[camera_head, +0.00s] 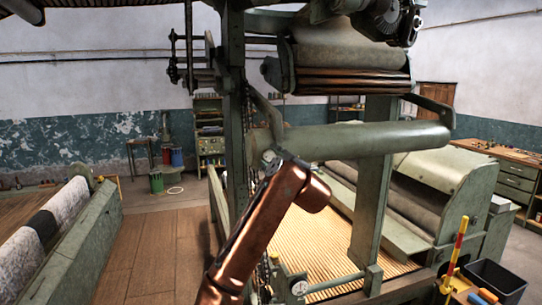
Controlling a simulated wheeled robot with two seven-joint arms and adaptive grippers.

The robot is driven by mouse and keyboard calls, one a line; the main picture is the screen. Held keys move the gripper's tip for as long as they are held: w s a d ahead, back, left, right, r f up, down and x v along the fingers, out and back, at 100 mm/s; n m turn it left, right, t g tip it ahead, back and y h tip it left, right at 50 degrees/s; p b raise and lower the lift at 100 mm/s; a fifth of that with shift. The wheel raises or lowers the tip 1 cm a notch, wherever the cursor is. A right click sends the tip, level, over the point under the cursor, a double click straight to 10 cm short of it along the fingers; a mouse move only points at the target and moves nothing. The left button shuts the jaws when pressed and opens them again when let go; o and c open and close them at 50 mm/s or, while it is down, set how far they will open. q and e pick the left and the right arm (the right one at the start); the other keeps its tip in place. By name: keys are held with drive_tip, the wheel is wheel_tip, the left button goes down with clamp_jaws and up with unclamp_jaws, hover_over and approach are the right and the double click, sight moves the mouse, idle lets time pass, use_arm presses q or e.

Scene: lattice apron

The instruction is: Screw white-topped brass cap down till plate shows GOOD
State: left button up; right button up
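A copper-coloured arm of mine (258,225) rises from the bottom middle and bends at a joint in front of the green machine frame. I take it to be my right arm. Its gripper is not clear: I cannot pick out two fingertips, nor whether they are open or shut. My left gripper does not show. A small round white-faced part (299,287) sits low on the machine, just right of the arm; I cannot tell whether it is the white-topped brass cap or a dial. No plate with readable GOOD lettering shows.
The green machine has an upright post (372,200) and a thick horizontal roller (370,140) close to the arm. A slatted bed (325,240) lies below. A black bin (495,280) and a red-yellow handled tool (455,250) are at lower right. Wooden floor (150,250) is open at left.

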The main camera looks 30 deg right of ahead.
drive_tip(key=shift+w, duration=0.3)
drive_tip(key=shift+c, duration=0.7)
drive_tip(key=c, duration=0.7)
